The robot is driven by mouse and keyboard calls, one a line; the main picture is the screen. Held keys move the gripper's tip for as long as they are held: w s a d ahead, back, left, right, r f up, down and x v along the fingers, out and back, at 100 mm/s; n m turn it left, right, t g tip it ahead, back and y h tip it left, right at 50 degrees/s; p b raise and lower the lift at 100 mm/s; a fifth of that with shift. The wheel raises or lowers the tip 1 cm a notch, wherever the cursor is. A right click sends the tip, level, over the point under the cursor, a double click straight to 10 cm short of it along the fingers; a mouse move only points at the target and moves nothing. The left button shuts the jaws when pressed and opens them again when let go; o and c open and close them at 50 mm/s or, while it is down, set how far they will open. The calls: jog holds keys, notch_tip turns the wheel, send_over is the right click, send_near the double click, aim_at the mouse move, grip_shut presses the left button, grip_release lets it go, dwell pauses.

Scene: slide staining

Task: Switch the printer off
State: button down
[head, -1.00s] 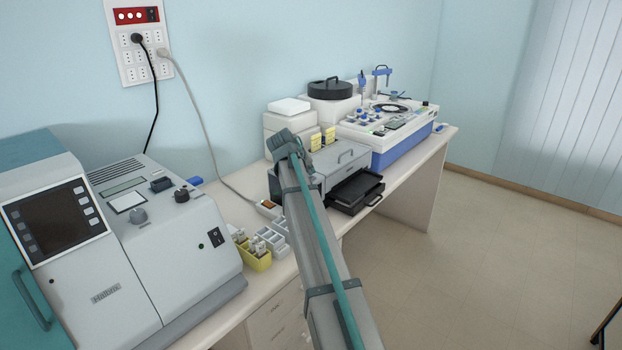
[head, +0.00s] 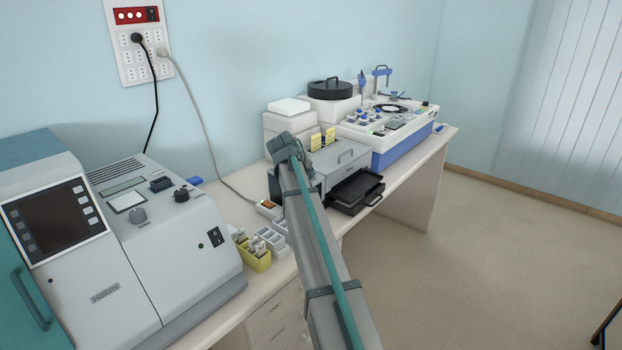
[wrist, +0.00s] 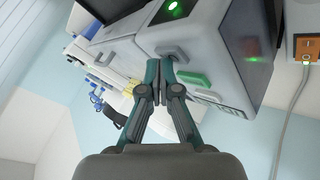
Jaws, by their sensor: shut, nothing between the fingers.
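The printer (head: 345,155) is a grey box with a black tray (head: 357,190) at its front, on the bench beyond my arm. In the wrist view the printer's grey body (wrist: 205,45) fills the top, turned on its side. It carries a lit green light (wrist: 174,9), a grey raised part (wrist: 172,52) and a green button-like part (wrist: 193,78). My gripper (wrist: 166,66) is shut and empty, its fingertips in front of the printer near these parts. I cannot tell whether they touch. In the head view my arm hides the gripper and part of the printer.
An orange switch box (head: 268,208) on a grey cable lies left of the printer; it shows lit green in the wrist view (wrist: 304,48). A yellow rack (head: 254,258) and white racks stand nearer. A large Haltrix machine (head: 130,250) is at left, a blue-white stainer (head: 390,130) beyond.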

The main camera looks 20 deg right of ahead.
jog(key=shift+r, duration=0.1)
dwell(0.3)
jog(key=shift+r, duration=0.35)
jog(key=shift+r+p, duration=1.7)
jog(key=shift+r, duration=1.35)
jog(key=shift+d+f, duration=0.1)
